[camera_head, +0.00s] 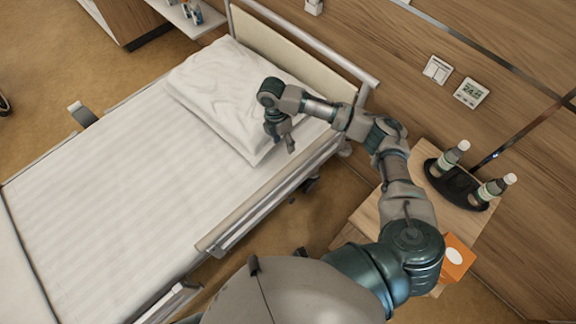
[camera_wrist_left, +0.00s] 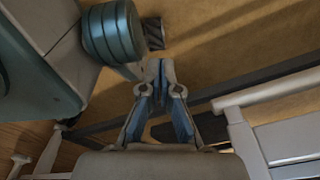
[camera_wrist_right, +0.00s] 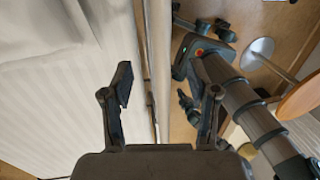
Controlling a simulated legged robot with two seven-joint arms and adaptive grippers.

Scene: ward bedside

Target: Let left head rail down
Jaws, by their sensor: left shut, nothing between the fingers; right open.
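The left head rail (camera_head: 272,203) is a pale, beige-topped bar along the bed's near side, beside the pillow. It looks raised, with its top near mattress level. My right gripper (camera_head: 284,143) points down over the mattress edge by the pillow. In the right wrist view, my right gripper (camera_wrist_right: 167,88) is open, with a pale rail bar (camera_wrist_right: 158,60) running between its fingers in the picture; I cannot tell whether they touch. My left gripper (camera_wrist_left: 160,72) is shut and empty, low beside the bed frame. It is not visible in the head view. No release handle shows clearly.
The bed (camera_head: 120,190) has a white pillow (camera_head: 215,85) and a headboard (camera_head: 290,50). A bedside table (camera_head: 365,218) at right holds a black tray (camera_head: 440,182) with two bottles and an orange box (camera_head: 457,262). Pale frame bars (camera_wrist_left: 285,140) lie right of my left gripper.

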